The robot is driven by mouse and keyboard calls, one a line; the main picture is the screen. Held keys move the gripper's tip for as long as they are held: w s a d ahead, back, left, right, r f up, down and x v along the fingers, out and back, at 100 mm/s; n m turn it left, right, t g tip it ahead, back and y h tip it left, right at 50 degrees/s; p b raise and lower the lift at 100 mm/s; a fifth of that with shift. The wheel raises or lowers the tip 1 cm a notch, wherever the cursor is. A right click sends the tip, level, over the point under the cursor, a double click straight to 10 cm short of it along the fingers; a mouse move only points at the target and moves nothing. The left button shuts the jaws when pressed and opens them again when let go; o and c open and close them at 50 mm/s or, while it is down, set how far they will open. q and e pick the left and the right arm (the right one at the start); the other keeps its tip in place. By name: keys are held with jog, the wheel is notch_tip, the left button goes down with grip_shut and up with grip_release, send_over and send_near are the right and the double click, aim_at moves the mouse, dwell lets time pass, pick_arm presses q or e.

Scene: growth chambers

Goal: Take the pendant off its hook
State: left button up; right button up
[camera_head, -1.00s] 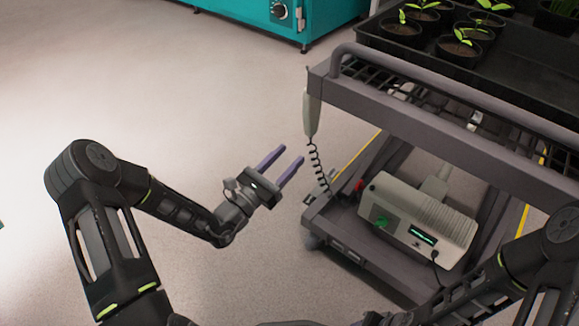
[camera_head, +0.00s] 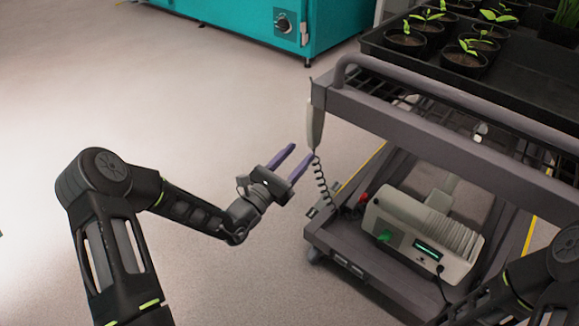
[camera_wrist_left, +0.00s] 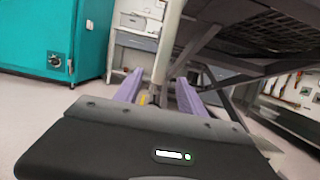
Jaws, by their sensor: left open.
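The pendant (camera_head: 315,125) is a pale, slim handset hanging upright at the near left corner of the cart, with a dark coiled cord below it. Its hook is too small to make out. My left gripper (camera_head: 301,151) is open, with its purple fingers pointing up and right towards the lower end of the pendant. In the left wrist view the pendant (camera_wrist_left: 168,45) rises ahead of and between the open fingers (camera_wrist_left: 159,78). I cannot tell its exact distance from them. My right gripper is not in view.
The grey cart (camera_head: 430,120) carries a black tray (camera_head: 510,85) of potted seedlings on top. A beige box (camera_head: 420,235) with a lit green display sits on its lower shelf. A teal cabinet (camera_head: 240,22) stands behind. The floor to the left is clear.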

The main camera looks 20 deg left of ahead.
aim_at(308, 137)
pick_arm(q)
jog(key=shift+x, duration=3.75)
jog(key=shift+c, duration=0.5)
grip_shut()
jog(key=shift+r, duration=0.15)
jog(key=shift+r+p, duration=0.95)
jog(key=shift+p, duration=0.25)
jog(key=shift+a, duration=0.15)
jog(key=shift+w+a, duration=0.4)
jog(key=shift+a, duration=0.5)
